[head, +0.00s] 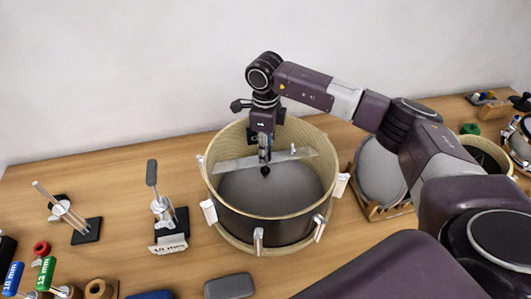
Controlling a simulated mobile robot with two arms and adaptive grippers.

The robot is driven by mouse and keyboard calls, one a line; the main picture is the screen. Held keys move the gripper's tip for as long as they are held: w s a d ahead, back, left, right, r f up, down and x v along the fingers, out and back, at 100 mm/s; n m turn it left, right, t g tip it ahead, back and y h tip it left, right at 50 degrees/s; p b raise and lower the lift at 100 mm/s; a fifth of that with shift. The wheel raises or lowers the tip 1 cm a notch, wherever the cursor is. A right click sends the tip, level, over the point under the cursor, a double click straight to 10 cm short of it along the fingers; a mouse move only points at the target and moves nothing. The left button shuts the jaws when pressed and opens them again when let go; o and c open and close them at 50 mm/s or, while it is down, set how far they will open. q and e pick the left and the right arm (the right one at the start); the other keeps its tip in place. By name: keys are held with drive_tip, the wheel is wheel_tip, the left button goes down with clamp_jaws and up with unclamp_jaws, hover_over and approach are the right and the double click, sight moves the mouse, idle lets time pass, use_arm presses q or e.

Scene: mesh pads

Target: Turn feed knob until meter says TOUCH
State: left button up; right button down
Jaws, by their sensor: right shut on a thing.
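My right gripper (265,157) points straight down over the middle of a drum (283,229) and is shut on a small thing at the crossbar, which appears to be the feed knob. The fingers hide most of it. A pale flat crossbar (232,166) spans the drum above its grey mesh pad (250,195). A small dark round tip (265,171) shows just below the fingers; I cannot tell whether it touches the pad. I cannot make out a meter or any reading on one. My left gripper is not in view.
To the left stands a small stand (163,212) with a "10 mm" tag, and another with rods (65,210). Blue and green labelled tools (45,272) are at front left. A dark grey block (229,286) lies in front of the drum. Round pads sit in a wooden rack (375,209) at right.

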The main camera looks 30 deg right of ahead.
drive_tip(key=shift+m+b, duration=0.75)
drive_tip(key=shift+m, duration=1.25)
drive_tip(key=c, duration=1.9)
unclamp_jaws()
wheel_tip(320, 180, up, 12)
